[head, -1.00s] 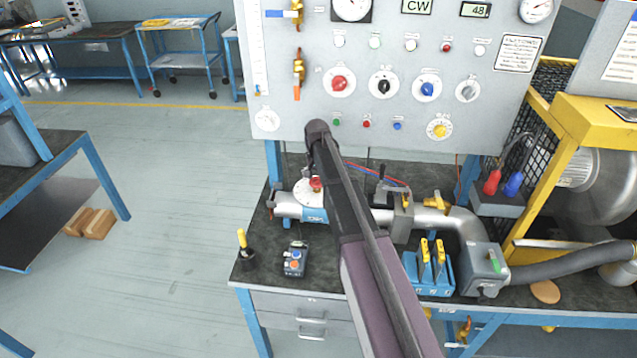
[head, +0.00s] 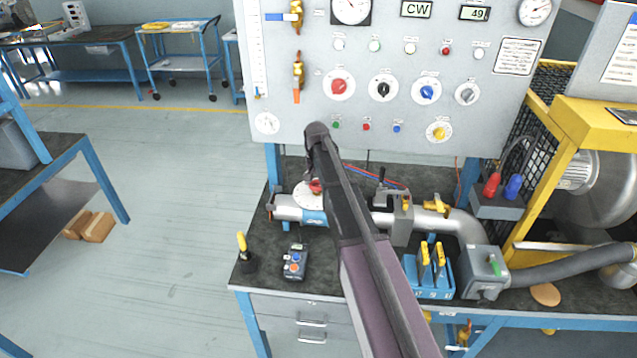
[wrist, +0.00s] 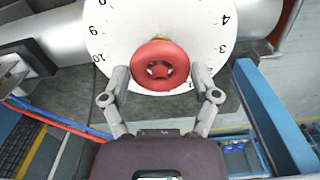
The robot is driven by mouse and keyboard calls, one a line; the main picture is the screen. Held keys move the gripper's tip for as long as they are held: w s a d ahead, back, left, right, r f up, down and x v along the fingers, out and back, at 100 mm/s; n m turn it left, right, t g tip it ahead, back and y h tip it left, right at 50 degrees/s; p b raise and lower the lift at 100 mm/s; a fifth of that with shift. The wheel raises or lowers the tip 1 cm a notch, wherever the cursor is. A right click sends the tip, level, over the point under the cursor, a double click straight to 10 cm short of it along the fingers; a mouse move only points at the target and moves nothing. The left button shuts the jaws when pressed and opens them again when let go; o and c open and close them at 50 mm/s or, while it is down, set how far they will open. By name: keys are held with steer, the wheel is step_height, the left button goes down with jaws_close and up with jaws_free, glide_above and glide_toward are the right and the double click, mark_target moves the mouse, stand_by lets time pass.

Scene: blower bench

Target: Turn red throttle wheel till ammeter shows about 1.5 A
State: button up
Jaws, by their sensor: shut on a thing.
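The red throttle wheel (wrist: 158,66) sits on a white numbered dial (wrist: 104,25) in the wrist view. My gripper (wrist: 161,78) is shut on the wheel, one finger on each side of its rim. A little yellow shows behind the wheel's upper edge. In the head view the wheel (head: 316,187) and dial (head: 303,195) are on the silver pipe, partly behind my arm. The panel (head: 300,120) carries a round gauge at top centre (head: 351,9) and another at top right (head: 535,10). I cannot tell which is the ammeter; their markings are too small to read.
The panel has two small displays, one reading CW (head: 416,9) and one about 49 (head: 474,13), plus several coloured knobs. A small control box (head: 295,262) and a yellow-handled lever (head: 243,250) stand at the bench's left. A blue unit with yellow levers (head: 428,275) stands right of my arm.

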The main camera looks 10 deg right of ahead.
steer(key=shift+n, duration=0.4)
steer(key=n, duration=0.5)
steer(key=shift+s, duration=0.1)
steer(key=n, duration=0.5)
steer(key=shift+n, duration=0.3)
steer(key=n, duration=0.5)
steer(key=shift+n, duration=0.3)
steer(key=n, duration=0.5)
steer(key=shift+n, duration=0.4)
steer(key=shift+s, duration=0.1)
steer(key=o, duration=1)
steer(key=shift+f, duration=0.1)
steer(key=shift+c, duration=0.2)
